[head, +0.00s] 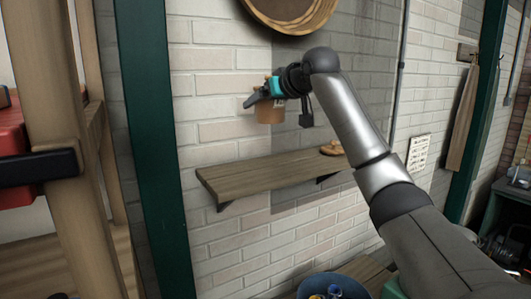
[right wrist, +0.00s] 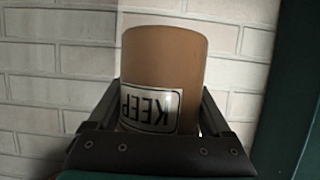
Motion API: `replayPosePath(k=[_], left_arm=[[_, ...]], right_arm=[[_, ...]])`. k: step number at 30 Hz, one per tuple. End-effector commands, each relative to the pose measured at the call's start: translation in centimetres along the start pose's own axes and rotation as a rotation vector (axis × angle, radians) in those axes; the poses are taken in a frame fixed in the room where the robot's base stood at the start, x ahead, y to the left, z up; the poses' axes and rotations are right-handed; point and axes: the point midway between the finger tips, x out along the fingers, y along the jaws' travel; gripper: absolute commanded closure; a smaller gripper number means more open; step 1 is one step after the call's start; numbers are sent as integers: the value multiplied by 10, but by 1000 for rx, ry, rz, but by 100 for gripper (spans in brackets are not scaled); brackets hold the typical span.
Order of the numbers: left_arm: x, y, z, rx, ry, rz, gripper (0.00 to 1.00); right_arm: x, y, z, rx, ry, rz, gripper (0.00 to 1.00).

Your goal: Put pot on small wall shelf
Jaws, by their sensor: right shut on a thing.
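The pot (head: 269,113) is a small tan-brown cylinder in the head view, held in the air above the left half of the small wooden wall shelf (head: 240,180). My right gripper (head: 264,97) is shut on it and partly hides its upper part. In the right wrist view the pot (right wrist: 165,70) stands between the two fingers, with a white label reading "KEEP" upside down. A clear gap of brick wall shows between the pot and the shelf top. My left gripper is in neither view.
A small tan object (head: 333,148) sits at the shelf's right end. A round wooden item (head: 290,12) hangs above. A green post (head: 155,140) stands left of the shelf. A blue bucket (head: 333,287) with items is below. The shelf's left and middle are bare.

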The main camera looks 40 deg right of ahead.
Motion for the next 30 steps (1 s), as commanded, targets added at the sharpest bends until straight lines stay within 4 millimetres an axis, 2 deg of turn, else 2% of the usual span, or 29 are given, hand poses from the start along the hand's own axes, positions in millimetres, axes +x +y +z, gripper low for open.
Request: replayPosePath(k=[12, 20, 30], left_arm=[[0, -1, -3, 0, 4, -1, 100], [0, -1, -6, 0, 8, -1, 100], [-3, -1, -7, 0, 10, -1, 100]], right_arm=[[27, 0, 67, 0, 1, 0, 93], [34, 0, 83, 0, 5, 0, 93], [47, 0, 114, 1, 4, 0, 93]])
